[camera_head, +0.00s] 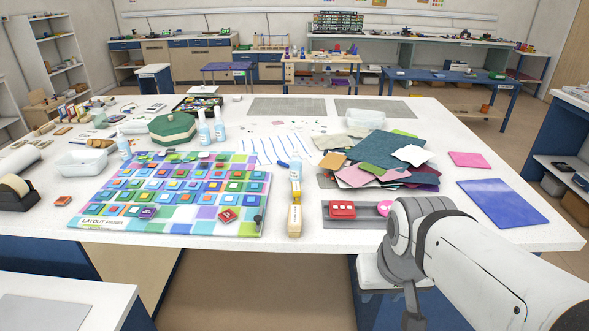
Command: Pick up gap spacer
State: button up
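I cannot tell for sure which thing is the gap spacer. A pale wooden block (294,220) with dark lettering on its side lies near the front edge of the white table, right of the layout panel (85,222); it may be the spacer. A small dark piece (257,222) sits at the panel's right front corner. My arm (460,250) reaches in from the lower right, and its grey joint stands in front of the table edge. My gripper's fingertips do not show.
Fabric-like coloured sheets (380,150) pile behind. A blue glass sheet (505,202) lies at right. The table (285,248) has narrow bare strips between.

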aim_at(296, 190)
jog(key=i, duration=1)
